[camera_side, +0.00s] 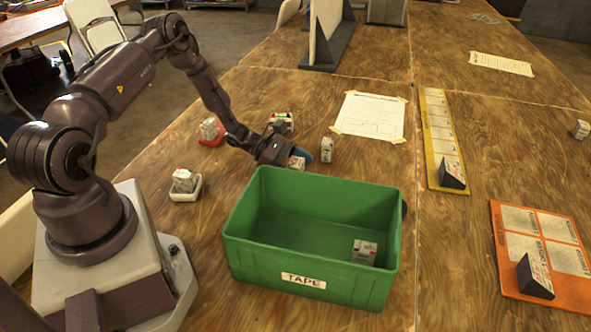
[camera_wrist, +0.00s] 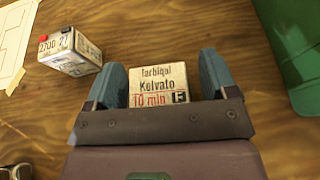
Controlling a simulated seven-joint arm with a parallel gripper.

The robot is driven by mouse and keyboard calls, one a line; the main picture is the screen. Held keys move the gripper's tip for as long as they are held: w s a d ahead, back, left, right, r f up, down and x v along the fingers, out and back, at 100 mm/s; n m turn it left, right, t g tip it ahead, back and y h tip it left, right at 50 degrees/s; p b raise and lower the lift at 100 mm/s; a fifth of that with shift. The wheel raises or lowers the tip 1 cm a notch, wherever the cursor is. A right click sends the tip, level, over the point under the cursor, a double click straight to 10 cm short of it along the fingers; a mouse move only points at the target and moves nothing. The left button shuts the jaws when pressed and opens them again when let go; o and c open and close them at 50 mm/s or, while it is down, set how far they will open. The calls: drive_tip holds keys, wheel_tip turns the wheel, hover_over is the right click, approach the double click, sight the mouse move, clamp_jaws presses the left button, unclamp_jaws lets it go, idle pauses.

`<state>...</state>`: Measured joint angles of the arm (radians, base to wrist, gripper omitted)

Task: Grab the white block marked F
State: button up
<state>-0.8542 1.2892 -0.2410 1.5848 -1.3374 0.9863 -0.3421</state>
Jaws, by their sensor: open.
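The white block marked F (camera_wrist: 158,84) shows between my gripper's fingers in the wrist view, with printed text and a black F square facing the camera. My gripper (camera_wrist: 161,64) is open, with one blue-grey finger on each side of the block. A narrow gap shows at the right finger; I cannot tell whether the left one touches. In the side view my gripper (camera_side: 299,155) is low over the table behind the green bin, and the block (camera_side: 297,163) is partly hidden by it.
Another white block (camera_wrist: 70,52) stands close at the left in the wrist view, and right of my gripper in the side view (camera_side: 327,149). The green bin (camera_side: 312,262), labelled TAPE, is close by and holds a block (camera_side: 364,251). A taped paper (camera_side: 370,117) lies behind.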

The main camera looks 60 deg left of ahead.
drive_tip(key=c, duration=1)
